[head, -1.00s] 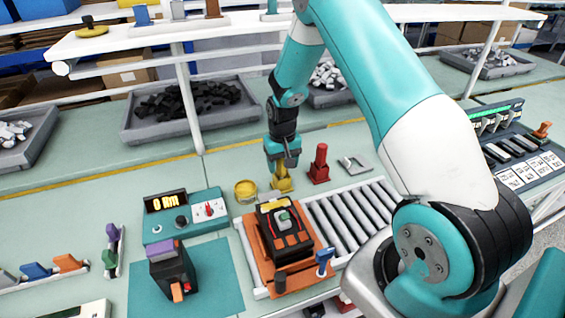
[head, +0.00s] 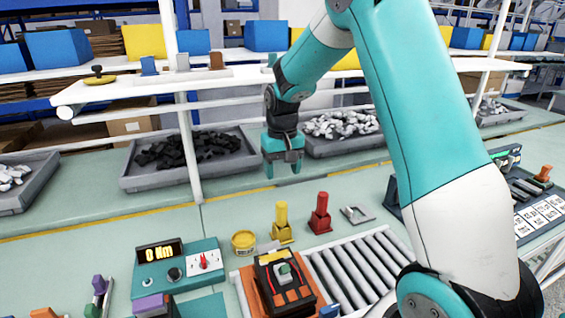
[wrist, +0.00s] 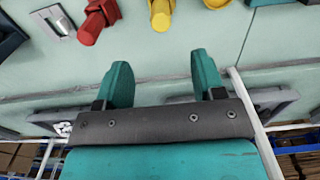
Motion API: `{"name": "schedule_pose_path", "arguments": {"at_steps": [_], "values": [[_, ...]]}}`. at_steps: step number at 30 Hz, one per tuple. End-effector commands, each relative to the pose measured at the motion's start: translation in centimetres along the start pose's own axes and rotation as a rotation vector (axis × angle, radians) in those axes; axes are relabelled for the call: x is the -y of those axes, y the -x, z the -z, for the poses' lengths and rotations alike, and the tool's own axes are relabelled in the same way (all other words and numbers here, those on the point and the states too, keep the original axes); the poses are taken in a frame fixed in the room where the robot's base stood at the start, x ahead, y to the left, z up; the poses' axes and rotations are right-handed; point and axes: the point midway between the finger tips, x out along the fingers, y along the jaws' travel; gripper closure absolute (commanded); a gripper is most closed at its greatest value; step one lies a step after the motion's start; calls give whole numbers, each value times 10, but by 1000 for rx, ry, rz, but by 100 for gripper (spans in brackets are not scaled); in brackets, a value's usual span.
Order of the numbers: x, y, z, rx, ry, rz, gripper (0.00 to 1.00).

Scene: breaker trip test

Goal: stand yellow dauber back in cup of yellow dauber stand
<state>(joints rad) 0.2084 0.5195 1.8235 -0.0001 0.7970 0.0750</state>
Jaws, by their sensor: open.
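The yellow dauber (head: 281,214) stands upright in the yellow dauber stand (head: 282,236) on the green bench. Its top also shows at the upper edge of the wrist view (wrist: 160,14). How deep it sits in the cup is hidden. My gripper (head: 283,174) is open and empty. It hangs above the bench, apart from the dauber and higher than it. The two teal fingers (wrist: 162,75) show spread with nothing between them in the wrist view.
A red dauber (head: 320,212) stands just right of the yellow one. A round yellow tin (head: 243,241) is to its left. A roller conveyor (head: 355,265) and an orange tray with a black breaker (head: 283,280) lie in front. Grey bins and a shelf are behind.

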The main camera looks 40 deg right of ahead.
Motion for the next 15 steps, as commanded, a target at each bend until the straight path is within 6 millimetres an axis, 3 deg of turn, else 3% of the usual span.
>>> {"name": "schedule_pose_path", "arguments": {"at_steps": [6, 15], "values": [[0, 27, 0, -1, 0, 0, 37], [0, 32, 0, 1, 0, 0, 37]]}}
